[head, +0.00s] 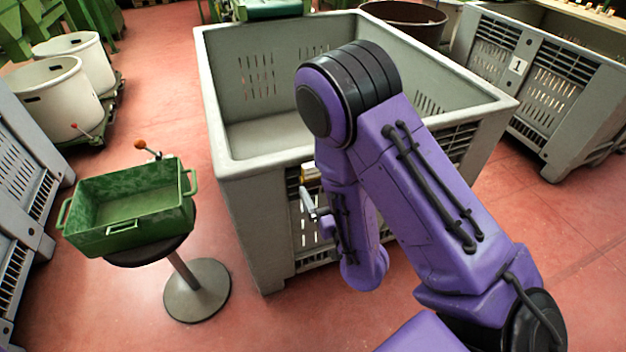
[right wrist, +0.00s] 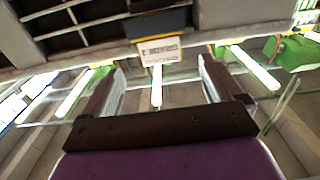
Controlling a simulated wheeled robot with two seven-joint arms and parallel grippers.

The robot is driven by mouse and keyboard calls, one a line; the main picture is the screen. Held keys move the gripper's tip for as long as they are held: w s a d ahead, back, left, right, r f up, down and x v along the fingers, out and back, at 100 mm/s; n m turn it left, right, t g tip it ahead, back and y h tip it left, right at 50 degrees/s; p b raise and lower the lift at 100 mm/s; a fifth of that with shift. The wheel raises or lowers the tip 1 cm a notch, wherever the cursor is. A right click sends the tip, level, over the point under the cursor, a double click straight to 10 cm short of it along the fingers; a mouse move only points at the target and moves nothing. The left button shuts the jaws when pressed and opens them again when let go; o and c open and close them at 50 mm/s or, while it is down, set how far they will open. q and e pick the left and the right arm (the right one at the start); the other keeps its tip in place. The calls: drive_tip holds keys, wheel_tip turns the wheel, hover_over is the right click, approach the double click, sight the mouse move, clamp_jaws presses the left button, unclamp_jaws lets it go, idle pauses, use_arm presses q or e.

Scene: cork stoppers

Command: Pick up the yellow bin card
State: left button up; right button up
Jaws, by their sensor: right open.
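The bin card (right wrist: 163,50) shows in the right wrist view as a pale card with dark lettering, under a dark holder edged in yellow on the grey bin wall. In the head view a small yellow patch (head: 309,169) shows on the near side of the large grey bin, partly hidden by my right arm. My right gripper (right wrist: 160,66) is open, with one finger on each side of the card's line of view. I cannot tell whether it touches the card. In the head view the gripper (head: 311,205) is mostly hidden behind my purple arm. My left gripper is not in view.
The large grey bin (head: 256,190) stands close in front of my arm. A green crate (head: 130,235) rests on a round stool (head: 197,290) at left. Another grey bin (head: 590,120) stands at right. Red floor is clear between the stool and the large bin.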

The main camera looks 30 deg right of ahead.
sight(315, 174)
drive_tip(key=shift+f+b+x, duration=0.15)
drive_tip(key=shift+b+x, duration=0.3)
drive_tip(key=shift+x, duration=0.15)
drive_tip(key=shift+f+b+x, duration=0.15)
drive_tip(key=shift+b+x, duration=0.3)
drive_tip(key=shift+x, duration=0.2)
drive_tip(key=shift+w+r, duration=0.1)
drive_tip(key=shift+w, duration=0.25)
use_arm(q)
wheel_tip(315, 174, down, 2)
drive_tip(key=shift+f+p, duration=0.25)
drive_tip(key=shift+p, duration=0.05)
use_arm(e)
drive_tip(key=x, duration=0.4)
drive_tip(key=shift+w+d+f, duration=0.1)
drive_tip(key=shift+w+f, duration=0.15)
drive_tip(key=shift+w, duration=0.15)
